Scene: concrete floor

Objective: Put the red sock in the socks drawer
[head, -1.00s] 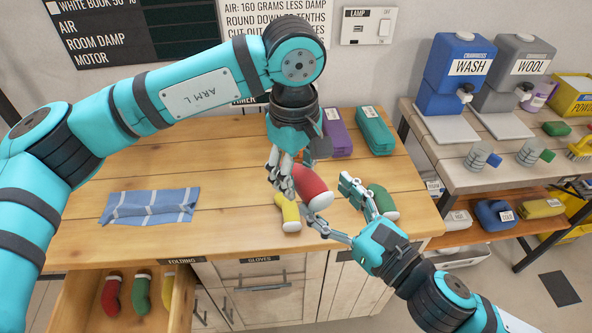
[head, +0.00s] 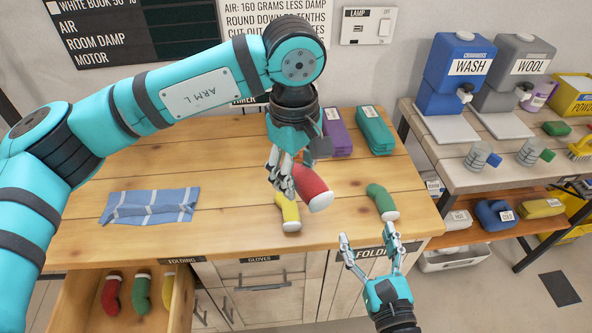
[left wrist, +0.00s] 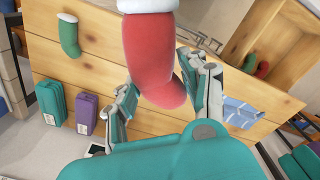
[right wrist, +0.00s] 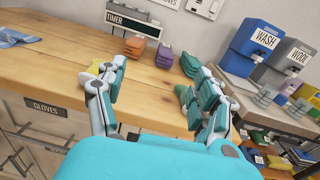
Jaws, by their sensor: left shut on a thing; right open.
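The red sock (head: 313,189) with a white cuff is held above the wooden table by my left gripper (head: 281,182), which is shut on it. In the left wrist view the red sock (left wrist: 153,60) sits between the fingers. My right gripper (head: 371,247) is open and empty at the table's front edge; it also shows open in the right wrist view (right wrist: 160,95). An open drawer (head: 72,310) at lower left holds a red sock (head: 112,294), a green sock (head: 141,293) and a yellow sock (head: 168,290). The label above it is partly readable as "FOLDING".
A yellow sock (head: 289,212) lies just beside and below the held sock. A green sock (head: 382,201) lies at the table's right. A striped blue cloth (head: 150,206) lies at left. Purple (head: 337,132) and green (head: 374,131) bundles stand at the back. A closed drawer is labelled "GLOVES" (head: 260,259).

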